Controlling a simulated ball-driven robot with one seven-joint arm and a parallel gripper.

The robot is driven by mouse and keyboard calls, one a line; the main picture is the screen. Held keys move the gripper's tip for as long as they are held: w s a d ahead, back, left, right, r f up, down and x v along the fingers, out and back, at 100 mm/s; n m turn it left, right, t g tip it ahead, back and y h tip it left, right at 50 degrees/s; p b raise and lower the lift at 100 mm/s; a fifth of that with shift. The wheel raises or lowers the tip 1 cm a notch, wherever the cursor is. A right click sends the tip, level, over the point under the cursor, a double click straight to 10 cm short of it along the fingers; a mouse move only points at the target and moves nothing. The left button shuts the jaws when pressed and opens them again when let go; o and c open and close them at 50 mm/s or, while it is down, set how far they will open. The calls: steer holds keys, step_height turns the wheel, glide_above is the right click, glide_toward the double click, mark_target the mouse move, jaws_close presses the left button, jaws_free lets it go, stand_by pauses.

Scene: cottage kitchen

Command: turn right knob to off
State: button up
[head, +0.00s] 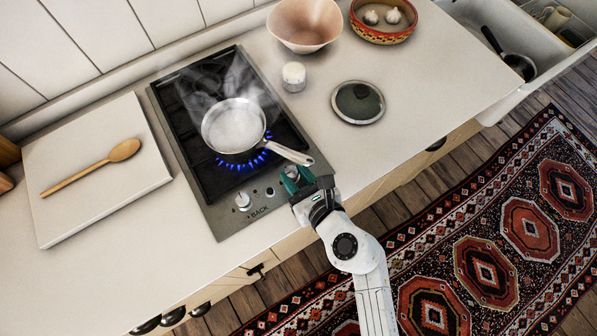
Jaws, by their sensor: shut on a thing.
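The right knob (291,171) is on the front strip of the black gas hob (216,208), partly hidden by my gripper. My gripper (296,178), with green fingers, is shut on this knob at the hob's front right corner. The left knob (242,200) stands free to the left. Blue flames (239,163) burn at the burner under a steaming pan (233,126), whose handle points toward the right knob. The exact angle of the right knob is hidden by the fingers.
A white board (75,205) with a wooden spoon (90,168) lies left of the hob. An open drawer (520,60) juts out far right.

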steer(key=m+t+h, duration=0.1)
steer(key=m+h, duration=0.1)
steer(key=h, duration=0.1)
steer(key=shift+s+a+m, duration=0.1)
steer(key=shift+a+m, duration=0.05)
steer(key=shift+m, duration=0.25)
steer(key=m+h, duration=0.2)
steer(key=a+m+t+h, duration=0.1)
steer(key=m+h, duration=0.1)
steer(key=shift+s+h, duration=0.1)
steer(key=shift+h, duration=0.2)
steer(key=m+h, duration=0.2)
steer(key=shift+a+h, duration=0.25)
steer(key=shift+h, duration=0.15)
steer(key=shift+a+f+m+g+h+b, duration=0.15)
steer(key=shift+m+g+h+b, duration=0.25)
steer(key=shift+m+h, duration=0.6)
steer(key=shift+a+r+m+g+h+b, duration=0.15)
steer(key=shift+m+g+h, duration=0.45)
steer(key=shift+m+h, duration=0.4)
steer(key=shift+f, duration=0.15)
steer(key=o, duration=1)
steer(key=shift+o, duration=0.2)
steer(key=b+v, duration=0.2)
steer(key=v, duration=0.8)
steer(key=shift+s+a, duration=0.1)
steer(key=shift+a, duration=0.25)
